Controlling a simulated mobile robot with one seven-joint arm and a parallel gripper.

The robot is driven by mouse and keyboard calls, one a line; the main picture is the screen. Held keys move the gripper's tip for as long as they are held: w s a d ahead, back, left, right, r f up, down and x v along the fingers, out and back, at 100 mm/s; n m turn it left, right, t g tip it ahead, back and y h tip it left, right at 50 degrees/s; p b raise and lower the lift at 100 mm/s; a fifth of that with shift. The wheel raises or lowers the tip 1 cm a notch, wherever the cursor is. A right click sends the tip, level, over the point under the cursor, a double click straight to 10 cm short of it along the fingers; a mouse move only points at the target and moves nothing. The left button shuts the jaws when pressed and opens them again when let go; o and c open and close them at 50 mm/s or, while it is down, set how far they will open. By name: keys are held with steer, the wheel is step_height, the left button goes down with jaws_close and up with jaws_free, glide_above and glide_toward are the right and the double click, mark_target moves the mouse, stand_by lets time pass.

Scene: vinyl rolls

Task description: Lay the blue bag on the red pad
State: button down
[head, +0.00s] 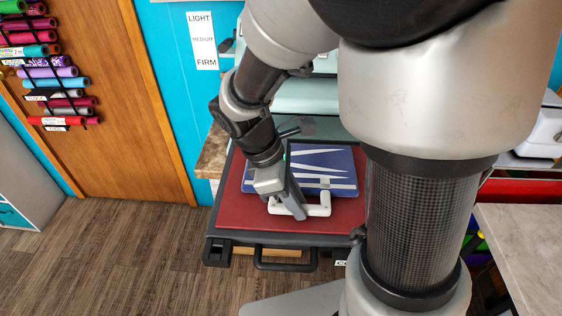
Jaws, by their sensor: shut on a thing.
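The blue bag (335,165), with white wedge-shaped stripes, appears flat over the red pad (235,213). A white curved handle-like piece (318,209) shows at the bag's near edge. My gripper (297,211) comes down at the bag's near left side and is shut on the bag, at or near this white piece. The exact grip is too small to tell. My arm hides the bag's left part, and I cannot tell whether its whole underside touches the pad.
The pad sits in a dark frame with a front handle (285,266). A pale green machine part (308,95) stands behind it. A grey counter (522,245) is at the right. Rolls (45,70) hang on the wooden door at the left. The floor at the left is clear.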

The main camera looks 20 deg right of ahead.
steer(key=shift+s+f+b, duration=0.1)
steer(key=shift+f+b, duration=0.25)
steer(key=shift+f, duration=0.3)
steer(key=c, duration=1.6)
jaws_free()
steer(key=shift+s+f, duration=0.1)
steer(key=shift+f, duration=0.05)
steer(key=shift+o, duration=0.3)
steer(key=p+v, duration=0.3)
steer(key=v, duration=1.5)
steer(key=shift+d, duration=0.15)
